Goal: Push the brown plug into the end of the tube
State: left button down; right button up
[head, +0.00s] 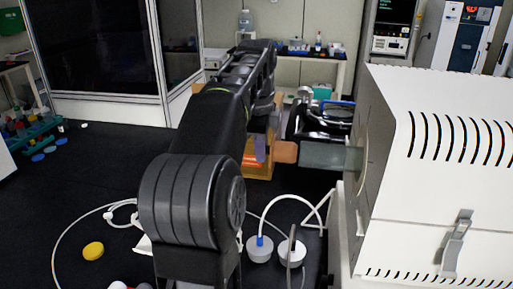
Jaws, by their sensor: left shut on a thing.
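The brown plug (284,152) is at the left end of the grey-green tube (332,157), which sticks out leftward from the white machine (440,150). Plug and tube look in line, and their edges meet in the picture; I cannot tell whether the plug is partly inside. My left arm reaches in from the bottom, and its gripper (264,149) is shut on the plug from the left side. Much of the gripper is hidden behind the arm or blends with the dark things behind. My right gripper is not seen.
An orange box (262,165) stands behind the gripper. A dark object with a blue edge (325,115) is just behind the tube. White-grey containers with a hose (260,248) and a yellow disc (93,251) lie on the dark floor. A bench (312,53) stands at the back.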

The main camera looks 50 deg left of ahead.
aim_at(287, 144)
pick_arm(q)
jog(key=shift+w+d, duration=0.7)
jog(key=shift+d, duration=0.1)
jog(key=shift+w+d, duration=0.2)
dwell(0.8)
jog(key=shift+w+d, duration=1.15)
jog(key=shift+d, duration=0.2)
jog(key=c, duration=1.2)
grip_release()
jog(key=shift+f, duration=0.1)
